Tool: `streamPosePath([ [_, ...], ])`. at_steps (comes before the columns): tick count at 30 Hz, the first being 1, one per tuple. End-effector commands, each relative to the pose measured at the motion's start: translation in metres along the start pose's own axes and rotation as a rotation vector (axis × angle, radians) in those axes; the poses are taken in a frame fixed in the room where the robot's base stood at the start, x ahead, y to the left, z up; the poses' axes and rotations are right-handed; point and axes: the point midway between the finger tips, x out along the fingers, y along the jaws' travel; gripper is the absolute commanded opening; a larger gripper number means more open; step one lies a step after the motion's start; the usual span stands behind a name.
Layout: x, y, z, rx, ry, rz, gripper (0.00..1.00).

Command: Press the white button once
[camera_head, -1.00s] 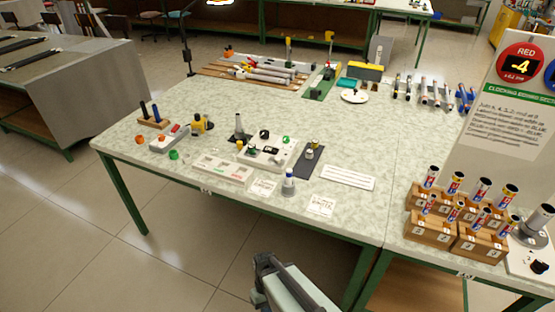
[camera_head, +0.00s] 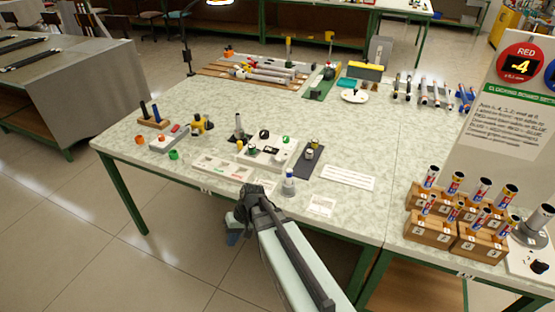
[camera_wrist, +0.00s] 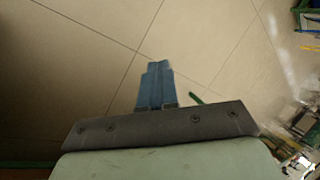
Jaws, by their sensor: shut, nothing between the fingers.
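I cannot make out a white button for certain at this size. A white panel (camera_head: 265,150) with small black and green parts lies mid-table, and a flat white strip (camera_head: 222,168) lies in front of it. My gripper (camera_head: 233,238) is in front of the table edge, left of that piece and apart from everything. In the wrist view its blue fingers (camera_wrist: 157,85) are together and empty, with floor tiles beyond them.
The table (camera_head: 345,225) front edge lies just beyond my gripper. White cards (camera_head: 321,206) lie near that edge. Wooden blocks with rods (camera_head: 430,230) stand at the right. A dark mat (camera_head: 308,160) lies right of the panel. The table's middle right is mostly clear.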

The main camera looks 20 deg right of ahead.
Motion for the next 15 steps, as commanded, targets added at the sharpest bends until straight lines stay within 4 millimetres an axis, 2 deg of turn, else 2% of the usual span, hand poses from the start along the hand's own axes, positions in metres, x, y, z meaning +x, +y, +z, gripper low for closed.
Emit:
streamPosePath([
  [1,-0.012,-0.004,-0.017,0.007,0.037,-0.012,0.00],
  [3,-0.028,-0.009,-0.035,0.021,0.087,-0.029,0.00],
  [10,-0.086,-0.024,-0.091,0.062,0.244,-0.086,0.00],
  [15,-0.140,-0.021,-0.128,0.098,0.369,-0.117,0.00],
])
